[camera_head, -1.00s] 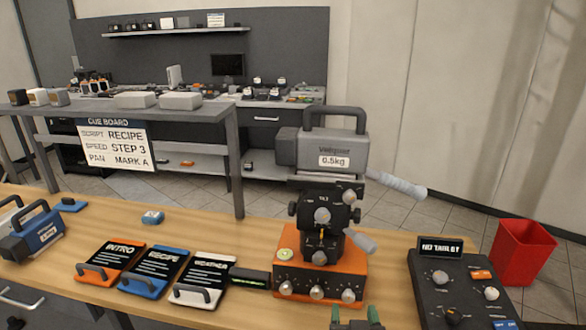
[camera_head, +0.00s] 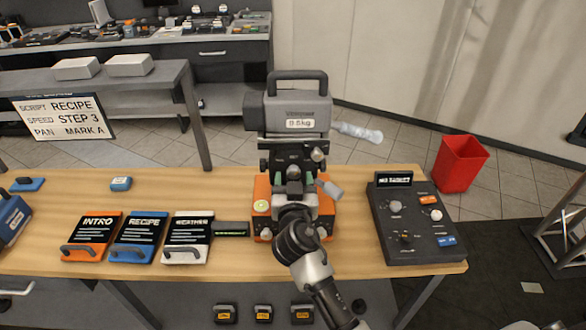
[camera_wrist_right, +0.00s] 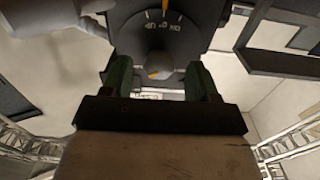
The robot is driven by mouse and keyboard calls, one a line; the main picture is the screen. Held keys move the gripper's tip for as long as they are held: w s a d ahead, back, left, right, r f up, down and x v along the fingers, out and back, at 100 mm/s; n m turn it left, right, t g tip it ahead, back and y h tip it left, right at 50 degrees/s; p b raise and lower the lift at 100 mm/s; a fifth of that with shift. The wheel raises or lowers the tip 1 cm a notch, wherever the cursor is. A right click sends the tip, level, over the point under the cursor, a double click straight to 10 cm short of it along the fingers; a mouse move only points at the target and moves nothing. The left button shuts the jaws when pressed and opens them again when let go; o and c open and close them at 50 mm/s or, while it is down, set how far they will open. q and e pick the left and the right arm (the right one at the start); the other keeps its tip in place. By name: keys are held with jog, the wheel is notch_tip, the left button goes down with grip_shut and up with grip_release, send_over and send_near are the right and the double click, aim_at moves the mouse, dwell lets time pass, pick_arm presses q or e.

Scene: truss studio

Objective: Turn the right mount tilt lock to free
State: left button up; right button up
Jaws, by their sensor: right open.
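The mount (camera_head: 264,160) is a dark head on an orange base (camera_head: 262,190), under a grey camera-like unit (camera_head: 300,112) marked 0.5kg. A grey knob (camera_head: 318,154) and a pale lever (camera_head: 329,188) stick out on its right side. My right gripper (camera_head: 294,180) is at the front of the mount and covers much of it. In the right wrist view, a round grey knob (camera_wrist_right: 157,64) with an orange pointer and a marked dial lies ahead. The open green fingers of the right gripper (camera_wrist_right: 160,82) are on either side of it. Contact cannot be told. My left gripper is out of view.
Three clapper-like cards, orange (camera_head: 92,230), blue (camera_head: 140,230) and white (camera_head: 188,230), lie left of the base. A black control panel (camera_head: 405,215) is at right. A red bin (camera_head: 461,163) stands beyond the bench (camera_head: 230,185).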

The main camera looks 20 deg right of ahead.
jog(key=shift+x, duration=1.1)
jog(key=c, duration=0.9)
